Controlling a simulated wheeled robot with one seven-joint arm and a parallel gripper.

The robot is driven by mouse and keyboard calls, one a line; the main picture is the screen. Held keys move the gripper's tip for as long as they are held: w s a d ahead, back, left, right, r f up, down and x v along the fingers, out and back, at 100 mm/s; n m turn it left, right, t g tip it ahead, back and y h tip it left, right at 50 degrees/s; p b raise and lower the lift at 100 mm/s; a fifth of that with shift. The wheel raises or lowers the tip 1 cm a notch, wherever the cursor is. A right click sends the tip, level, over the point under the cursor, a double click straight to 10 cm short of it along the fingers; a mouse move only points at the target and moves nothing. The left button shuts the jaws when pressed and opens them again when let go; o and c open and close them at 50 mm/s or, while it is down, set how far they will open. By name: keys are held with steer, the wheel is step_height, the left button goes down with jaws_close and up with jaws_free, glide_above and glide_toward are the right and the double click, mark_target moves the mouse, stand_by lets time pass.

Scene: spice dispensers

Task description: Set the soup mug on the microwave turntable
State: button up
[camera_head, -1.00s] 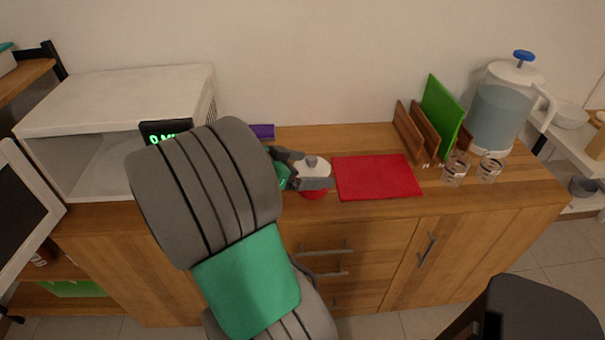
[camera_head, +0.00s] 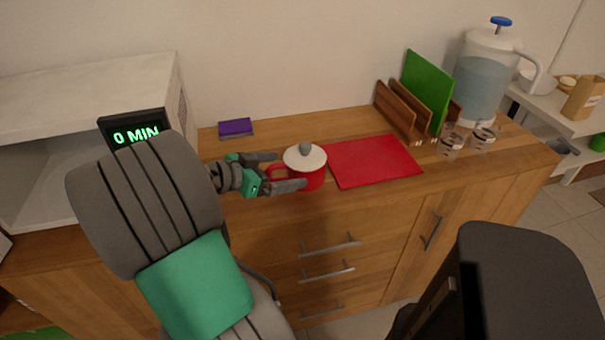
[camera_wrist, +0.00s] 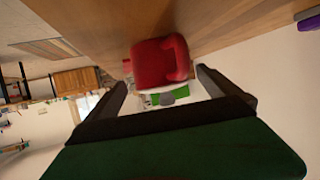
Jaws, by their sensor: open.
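The red soup mug (camera_head: 313,179) with a white lid (camera_head: 304,157) stands upright on the wooden counter, left of the red mat. Its handle points left toward my gripper (camera_head: 290,170). My gripper is open, low beside the mug, with one finger behind the handle side and one in front. In the wrist view the mug (camera_wrist: 158,62) lies between and just beyond the fingertips (camera_wrist: 161,80); I see no grip on it. The white microwave (camera_head: 90,85) is at the left with its front open. My arm covers part of its opening, and the turntable cannot be seen.
A purple box (camera_head: 235,128) lies behind my gripper. Right of the mug are the red mat (camera_head: 373,161), a wooden rack with a green board (camera_head: 427,88), two glasses (camera_head: 451,146) and a water dispenser (camera_head: 484,85).

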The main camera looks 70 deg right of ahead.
mark_target(290, 170)
steer(key=x, duration=0.5)
steer(key=shift+s, duration=0.2)
steer(key=shift+c, duration=0.3)
steer(key=c, duration=1.7)
steer(key=shift+r, duration=0.15)
